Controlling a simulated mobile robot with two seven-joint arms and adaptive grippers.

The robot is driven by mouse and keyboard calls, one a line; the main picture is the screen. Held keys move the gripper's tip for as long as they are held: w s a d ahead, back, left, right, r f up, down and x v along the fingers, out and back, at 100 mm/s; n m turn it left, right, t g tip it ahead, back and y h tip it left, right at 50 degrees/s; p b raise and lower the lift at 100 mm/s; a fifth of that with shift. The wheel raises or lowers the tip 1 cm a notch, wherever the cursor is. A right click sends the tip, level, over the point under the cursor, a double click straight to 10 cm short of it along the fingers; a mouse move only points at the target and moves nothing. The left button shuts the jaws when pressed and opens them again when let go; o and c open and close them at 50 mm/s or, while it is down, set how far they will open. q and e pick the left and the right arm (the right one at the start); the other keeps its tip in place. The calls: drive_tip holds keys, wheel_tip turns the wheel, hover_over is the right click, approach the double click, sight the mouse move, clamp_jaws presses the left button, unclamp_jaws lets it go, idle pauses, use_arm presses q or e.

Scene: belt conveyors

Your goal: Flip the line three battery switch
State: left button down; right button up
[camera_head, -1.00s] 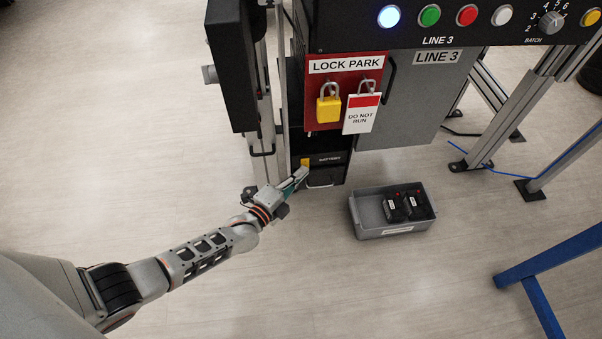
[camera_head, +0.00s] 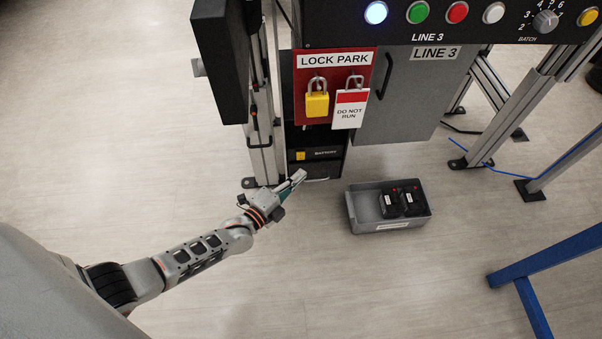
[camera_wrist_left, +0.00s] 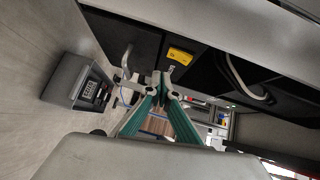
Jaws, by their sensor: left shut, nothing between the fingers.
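The black battery panel (camera_head: 326,154), marked with a small BATTERY label, is low on the Line 3 station. A small yellow switch (camera_head: 300,156) is at its left; in the left wrist view a yellow piece (camera_wrist_left: 180,56) shows on the dark face, just beyond my fingertips. Its on or off position is too small to tell. My left gripper (camera_head: 300,175) is just below the yellow switch, seemingly apart from it. In the left wrist view its green-sided fingers (camera_wrist_left: 161,82) meet at the tips, shut and empty. My right gripper is not in view.
Above are the red lock park board (camera_head: 310,85) with a yellow padlock (camera_head: 317,104) and tag, and a grey cabinet (camera_head: 410,95). Floor in front is clear.

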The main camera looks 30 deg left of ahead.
use_arm(q)
drive_tip(key=f+p+v, duration=0.2)
drive_tip(key=v, duration=0.8)
drive_tip(key=shift+s, duration=0.2)
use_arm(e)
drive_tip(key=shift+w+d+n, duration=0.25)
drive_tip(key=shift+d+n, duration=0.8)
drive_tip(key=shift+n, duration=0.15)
use_arm(q)
drive_tip(key=shift+d, duration=0.15)
